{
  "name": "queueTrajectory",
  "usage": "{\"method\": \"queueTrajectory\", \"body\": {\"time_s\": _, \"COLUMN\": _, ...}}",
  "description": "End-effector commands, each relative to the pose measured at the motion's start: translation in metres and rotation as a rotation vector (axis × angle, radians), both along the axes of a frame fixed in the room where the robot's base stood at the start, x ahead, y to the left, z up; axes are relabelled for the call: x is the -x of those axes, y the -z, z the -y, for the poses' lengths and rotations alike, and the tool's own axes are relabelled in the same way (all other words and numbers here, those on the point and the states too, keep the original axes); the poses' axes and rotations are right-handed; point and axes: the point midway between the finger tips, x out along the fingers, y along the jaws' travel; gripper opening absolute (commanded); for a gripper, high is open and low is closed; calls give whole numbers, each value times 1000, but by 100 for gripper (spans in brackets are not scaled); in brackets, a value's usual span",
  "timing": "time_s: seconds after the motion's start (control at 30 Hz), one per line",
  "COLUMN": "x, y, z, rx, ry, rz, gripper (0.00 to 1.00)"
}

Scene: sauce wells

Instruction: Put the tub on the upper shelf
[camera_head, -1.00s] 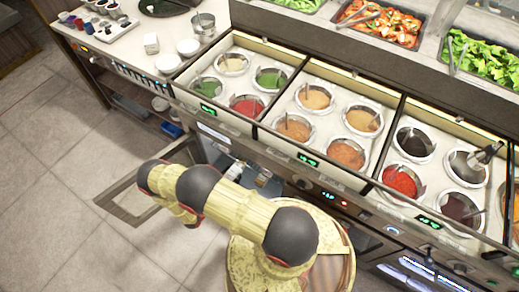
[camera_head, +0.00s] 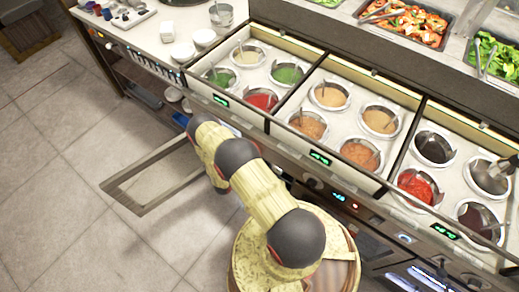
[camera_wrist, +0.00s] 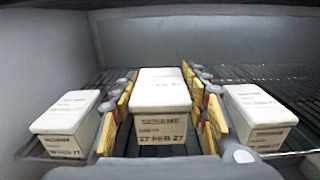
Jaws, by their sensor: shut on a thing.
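In the wrist view a white lidded tub (camera_wrist: 162,98) marked SESAME and 27 FEB 27 sits upright between the yellow-padded fingers of my gripper (camera_wrist: 160,88). The gripper is shut on its sides. The tub is inside a grey-walled compartment with a wire shelf (camera_wrist: 258,82). I cannot tell whether the tub touches the wires or hangs just above them. In the head view the gripper and tub are hidden below the counter, beyond my arm.
Similar white tubs stand close on the left (camera_wrist: 66,122) and right (camera_wrist: 258,112) of the held one. An open door (camera_head: 150,180) juts out over the floor in the head view. Sauce wells (camera_head: 330,95) fill the counter above.

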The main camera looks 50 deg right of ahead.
Motion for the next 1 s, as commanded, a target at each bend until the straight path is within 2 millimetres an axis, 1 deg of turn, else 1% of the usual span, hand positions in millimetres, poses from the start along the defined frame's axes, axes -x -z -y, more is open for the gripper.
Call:
{"method": "queueTrajectory", "body": {"time_s": 0.17, "x": -1, "y": 0, "z": 10, "rx": 1, "ry": 1, "rz": 0, "gripper": 9}}
{"method": "queueTrajectory", "body": {"time_s": 0.23, "x": -1, "y": 0, "z": 18, "rx": 1, "ry": 2, "rz": 1, "gripper": 9}}
{"method": "queueTrajectory", "body": {"time_s": 0.3, "x": -1, "y": 16, "z": 15, "rx": 0, "ry": -1, "rz": -1, "gripper": 9}}
{"method": "queueTrajectory", "body": {"time_s": 0.4, "x": -1, "y": 32, "z": 15, "rx": 1, "ry": 0, "rz": -1, "gripper": 9}}
{"method": "queueTrajectory", "body": {"time_s": 0.43, "x": -1, "y": 34, "z": 15, "rx": 1, "ry": 0, "rz": 0, "gripper": 9}}
{"method": "queueTrajectory", "body": {"time_s": 0.5, "x": -1, "y": 36, "z": 15, "rx": 1, "ry": 0, "rz": 1, "gripper": 9}}
{"method": "queueTrajectory", "body": {"time_s": 0.7, "x": -1, "y": 34, "z": 15, "rx": 1, "ry": 0, "rz": 1, "gripper": 9}}
{"method": "queueTrajectory", "body": {"time_s": 0.87, "x": -1, "y": 38, "z": 15, "rx": 1, "ry": 0, "rz": 1, "gripper": 9}}
{"method": "queueTrajectory", "body": {"time_s": 0.9, "x": -1, "y": 38, "z": 15, "rx": 0, "ry": 0, "rz": 0, "gripper": 47}}
{"method": "queueTrajectory", "body": {"time_s": 1.0, "x": -1, "y": 37, "z": 14, "rx": 0, "ry": 0, "rz": 0, "gripper": 53}}
